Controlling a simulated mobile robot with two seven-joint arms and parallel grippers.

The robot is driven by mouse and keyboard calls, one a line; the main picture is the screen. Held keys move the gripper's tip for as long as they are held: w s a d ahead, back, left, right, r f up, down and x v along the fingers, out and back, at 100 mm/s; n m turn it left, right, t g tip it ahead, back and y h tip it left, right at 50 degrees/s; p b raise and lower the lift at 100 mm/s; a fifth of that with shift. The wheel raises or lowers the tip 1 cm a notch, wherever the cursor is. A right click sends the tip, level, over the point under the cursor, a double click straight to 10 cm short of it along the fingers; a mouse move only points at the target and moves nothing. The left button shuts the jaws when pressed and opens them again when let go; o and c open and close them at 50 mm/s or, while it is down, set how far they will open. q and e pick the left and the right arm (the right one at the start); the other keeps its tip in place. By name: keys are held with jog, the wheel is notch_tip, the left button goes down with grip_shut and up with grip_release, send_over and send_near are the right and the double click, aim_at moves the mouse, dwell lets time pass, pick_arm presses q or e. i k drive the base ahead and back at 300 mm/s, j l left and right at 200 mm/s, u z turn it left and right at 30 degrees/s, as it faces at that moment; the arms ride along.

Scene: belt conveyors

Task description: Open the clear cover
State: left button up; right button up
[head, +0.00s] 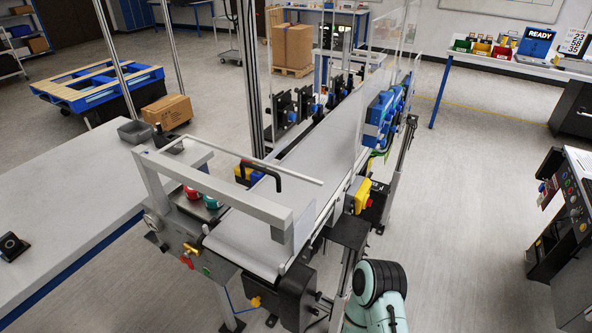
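A pale frame (215,189) spans the near end of the belt conveyor (245,238). Tall clear panels (389,32) stand upright along the belt farther back. Part of my own arm shows at the bottom, right of the conveyor. Neither gripper is in view.
A yellow box with a red button (361,194) sits on the conveyor's right side. A control console (570,215) is at the far right. Floor between is clear.

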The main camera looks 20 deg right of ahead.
aim_at(242, 164)
jog(key=k+l, duration=0.1)
jog(key=l, duration=0.85)
jog(key=k+l, duration=0.15)
jog(key=l, duration=0.35)
